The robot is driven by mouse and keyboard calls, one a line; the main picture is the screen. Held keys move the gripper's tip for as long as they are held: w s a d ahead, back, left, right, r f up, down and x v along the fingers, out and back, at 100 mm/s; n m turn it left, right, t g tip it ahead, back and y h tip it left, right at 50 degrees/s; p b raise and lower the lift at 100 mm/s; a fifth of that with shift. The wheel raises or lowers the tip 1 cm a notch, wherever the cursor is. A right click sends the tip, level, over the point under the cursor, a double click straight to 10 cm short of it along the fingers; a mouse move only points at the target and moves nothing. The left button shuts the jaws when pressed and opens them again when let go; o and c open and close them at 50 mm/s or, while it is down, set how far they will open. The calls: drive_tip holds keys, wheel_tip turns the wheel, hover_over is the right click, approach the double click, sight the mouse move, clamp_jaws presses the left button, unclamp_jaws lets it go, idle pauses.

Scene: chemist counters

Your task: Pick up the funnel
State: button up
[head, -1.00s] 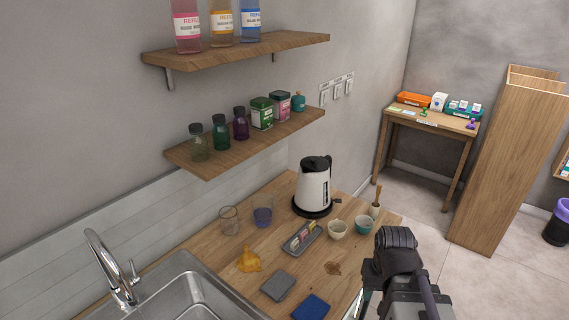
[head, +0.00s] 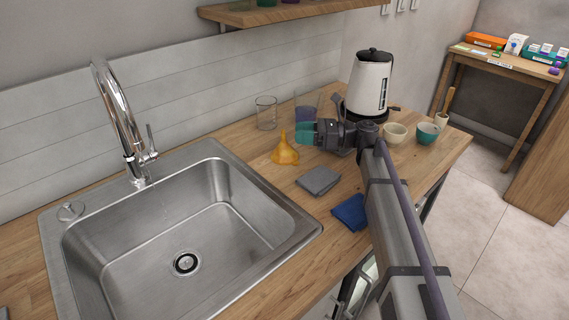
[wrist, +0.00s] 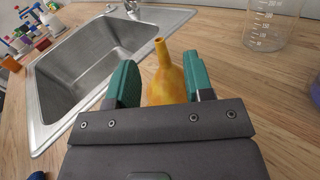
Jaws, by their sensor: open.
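The orange-yellow funnel (head: 285,150) stands on the wooden counter just right of the sink, its wide end down and its spout pointing up. In the wrist view the funnel (wrist: 165,75) shows between the two green fingers, its lower part hidden behind my gripper's body. My gripper (head: 305,133) is beside the funnel in the head view, its green fingertips close to the spout's right side. In the wrist view my gripper (wrist: 160,85) is open, with one finger on each side of the funnel and gaps visible. I cannot tell any contact.
The steel sink (head: 290,238) with its tap (head: 120,115) lies to the left. A glass beaker (head: 266,113) stands behind the funnel. A grey cloth (head: 319,181) and a blue cloth (head: 350,212) lie in front. A kettle (head: 370,80) and two cups stand to the right.

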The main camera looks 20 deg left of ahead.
drive_tip(key=x, duration=0.7)
drive_tip(key=shift+a+r, duration=0.1)
drive_tip(key=shift+a, duration=0.15)
clamp_jaws()
